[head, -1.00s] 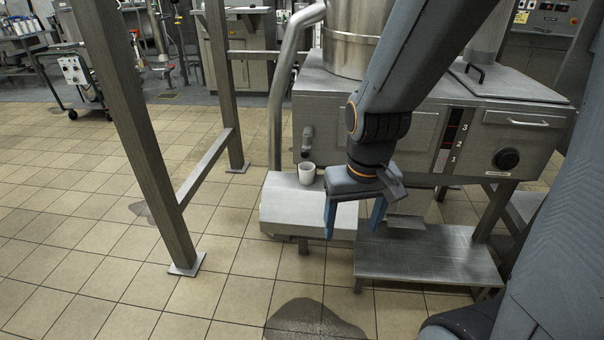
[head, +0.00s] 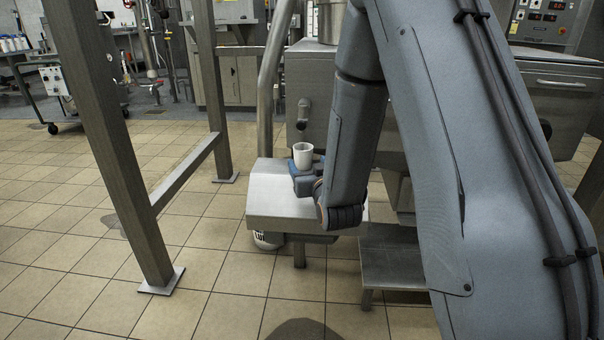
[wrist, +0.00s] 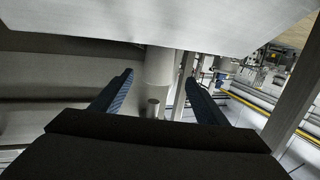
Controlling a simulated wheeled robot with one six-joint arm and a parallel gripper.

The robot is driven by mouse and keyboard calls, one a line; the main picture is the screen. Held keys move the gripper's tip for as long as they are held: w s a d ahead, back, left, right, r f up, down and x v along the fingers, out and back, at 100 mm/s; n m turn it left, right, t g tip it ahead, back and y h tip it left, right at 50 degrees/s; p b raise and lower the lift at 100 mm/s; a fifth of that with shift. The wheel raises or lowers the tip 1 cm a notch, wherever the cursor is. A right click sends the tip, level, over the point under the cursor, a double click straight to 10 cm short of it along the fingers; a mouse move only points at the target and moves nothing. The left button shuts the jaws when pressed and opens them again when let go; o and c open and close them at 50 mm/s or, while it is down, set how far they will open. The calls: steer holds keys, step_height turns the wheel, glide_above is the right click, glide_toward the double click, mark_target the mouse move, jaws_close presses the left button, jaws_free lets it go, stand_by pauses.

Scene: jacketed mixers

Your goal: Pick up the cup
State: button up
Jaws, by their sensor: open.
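The white cup (head: 303,155) stands upright on the sloped-front metal housing (head: 270,195) below the machine. My gripper (head: 305,178) is low at the housing, in front of the cup, and hides the cup's base in the head view. In the wrist view, which looks upside down, my gripper (wrist: 158,80) is open with its two blue fingers apart. The pale cylinder of the cup (wrist: 158,66) shows between the fingertips, with a gap on each side. I cannot tell how deep it sits between them.
A tap (head: 304,112) sticks out of the machine front behind the cup. A vertical pipe (head: 270,100) rises to the left of it. A steel frame leg (head: 110,150) stands further left. A low metal step (head: 390,265) is at right. Tiled floor at left is open.

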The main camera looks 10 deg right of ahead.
mark_target(305, 156)
steer(key=shift+w+f+t+b, duration=0.3)
steer(key=shift+w+t+b, duration=0.1)
steer(key=shift+t, duration=0.1)
steer(key=shift+w, duration=0.3)
steer(key=w, duration=0.2)
steer(key=w+b, duration=0.1)
steer(key=w, duration=0.1)
steer(key=w+b, duration=0.1)
steer(key=w, duration=0.2)
steer(key=shift+w+d+r, duration=0.1)
steer(key=shift+d+r, duration=0.05)
steer(key=shift+r, duration=0.15)
steer(key=shift+c, duration=0.4)
steer(key=c, duration=0.8)
